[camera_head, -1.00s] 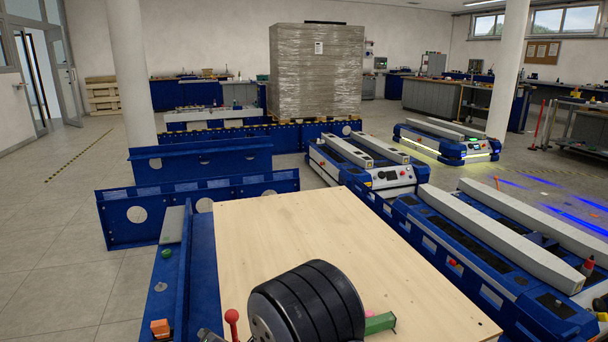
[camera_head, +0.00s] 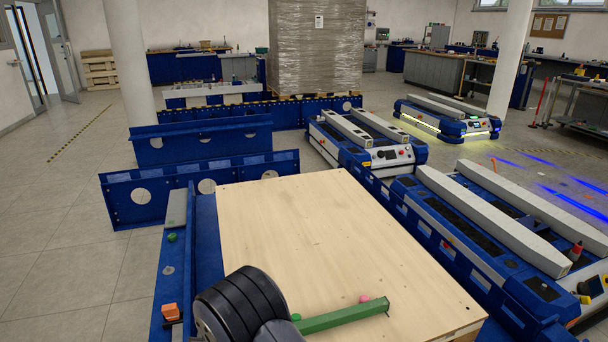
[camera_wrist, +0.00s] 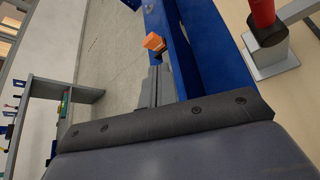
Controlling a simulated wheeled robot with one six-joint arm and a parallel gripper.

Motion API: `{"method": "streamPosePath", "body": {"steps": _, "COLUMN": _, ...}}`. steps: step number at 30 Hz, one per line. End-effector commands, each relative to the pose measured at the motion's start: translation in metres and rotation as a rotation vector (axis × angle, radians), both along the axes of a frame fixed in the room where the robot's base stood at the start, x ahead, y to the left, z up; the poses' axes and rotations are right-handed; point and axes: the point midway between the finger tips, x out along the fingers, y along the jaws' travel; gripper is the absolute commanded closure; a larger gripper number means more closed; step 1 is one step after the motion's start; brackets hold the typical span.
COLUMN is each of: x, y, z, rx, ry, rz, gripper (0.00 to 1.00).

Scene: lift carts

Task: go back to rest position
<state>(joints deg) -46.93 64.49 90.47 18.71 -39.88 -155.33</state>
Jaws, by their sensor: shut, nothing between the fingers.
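My gripper (camera_wrist: 180,135) shows in the wrist view as a dark grey body with a black, screwed edge across the bottom. It is shut and holds nothing. My black, rounded arm link (camera_head: 240,303) stands at the bottom of the head view, over the near left corner of a pale wooden board (camera_head: 310,230). The gripper itself cannot be made out in the head view.
A green bar (camera_head: 345,315) lies on the near part of the board. A blue rail runs along its left side, with an orange block (camera_head: 170,311) near it. Blue lift carts (camera_head: 470,235) stand close on the right. Floor at left (camera_head: 60,240) is clear.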

Motion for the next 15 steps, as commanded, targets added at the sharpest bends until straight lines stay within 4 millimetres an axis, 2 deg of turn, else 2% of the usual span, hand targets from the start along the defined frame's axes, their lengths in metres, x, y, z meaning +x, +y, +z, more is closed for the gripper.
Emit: {"method": "streamPosePath", "body": {"steps": 15, "x": -0.0007, "y": 0.0019, "z": -0.005, "rx": -0.08, "ry": -0.024, "rz": 0.001, "gripper": 1.0}}
